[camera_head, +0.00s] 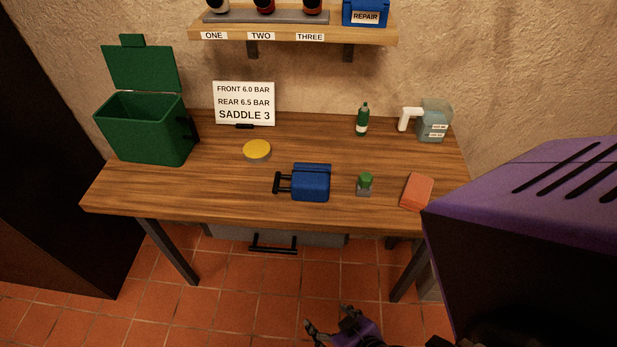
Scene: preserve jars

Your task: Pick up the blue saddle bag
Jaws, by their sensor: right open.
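The blue saddle bag (311,182) lies near the front middle of the wooden table, with black strap-like parts sticking out of its left side. My right gripper (328,330) shows at the bottom of the view, over the tiled floor in front of the table. It is open and empty, and apart from the bag. A purple and black part of my own arm fills the lower right and hides the table's right front corner. My left gripper is not in view.
The table (220,190) also holds a green open-lidded bin (145,130), a sign (244,103), a yellow-topped tin (257,150), a small green-topped item (365,184), a reddish block (417,191), a green bottle (362,120) and a spray bottle (432,121). A shelf (290,35) hangs above.

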